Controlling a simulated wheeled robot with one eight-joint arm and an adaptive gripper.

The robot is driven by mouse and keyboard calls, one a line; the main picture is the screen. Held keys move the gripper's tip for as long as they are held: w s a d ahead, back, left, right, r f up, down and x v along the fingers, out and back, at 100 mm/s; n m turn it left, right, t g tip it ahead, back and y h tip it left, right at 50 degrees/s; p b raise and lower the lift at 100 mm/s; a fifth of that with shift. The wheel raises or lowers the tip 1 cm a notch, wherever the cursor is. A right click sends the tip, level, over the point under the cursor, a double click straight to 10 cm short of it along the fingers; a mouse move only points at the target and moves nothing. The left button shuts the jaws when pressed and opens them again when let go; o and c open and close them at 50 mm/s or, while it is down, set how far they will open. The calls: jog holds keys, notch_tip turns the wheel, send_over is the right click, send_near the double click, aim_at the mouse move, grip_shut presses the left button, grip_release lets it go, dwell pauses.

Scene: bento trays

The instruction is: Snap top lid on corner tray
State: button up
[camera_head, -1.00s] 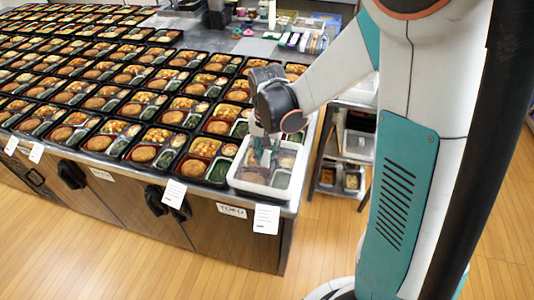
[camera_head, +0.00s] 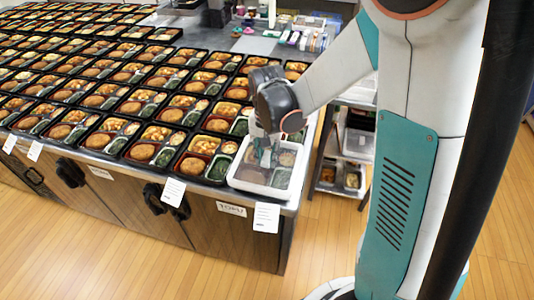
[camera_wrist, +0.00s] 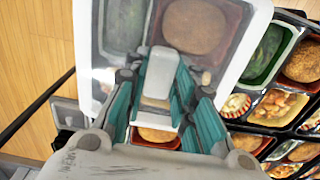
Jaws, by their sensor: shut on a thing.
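The corner tray sits at the near right corner of the counter. A clear lid with a pale rim (camera_head: 238,184) lies over it, and the food shows hazily through. In the wrist view the lid (camera_wrist: 240,50) spans the upper middle, with green and brown food beneath. My gripper (camera_head: 266,158) points down at the lid's middle. In the wrist view its teal fingers (camera_wrist: 158,100) are shut on a pale raised part of the lid. The lid looks roughly level over the tray, but I cannot tell whether its edges are pressed down all round.
Rows of open black bento trays (camera_head: 130,107) fill the counter to the left, close beside the lidded tray. White paper labels (camera_head: 266,217) hang at the counter's front edge. A metal shelf (camera_head: 340,178) with containers stands to the right. Wooden floor is open in front.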

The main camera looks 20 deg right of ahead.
jog(key=shift+f+b, duration=0.75)
jog(key=shift+f, duration=0.15)
dwell(0.5)
jog(key=o, duration=1.1)
jog(key=o, duration=0.5)
jog(key=shift+r, duration=0.2)
jog(key=shift+r+p, duration=2.9)
jog(key=shift+r, duration=1)
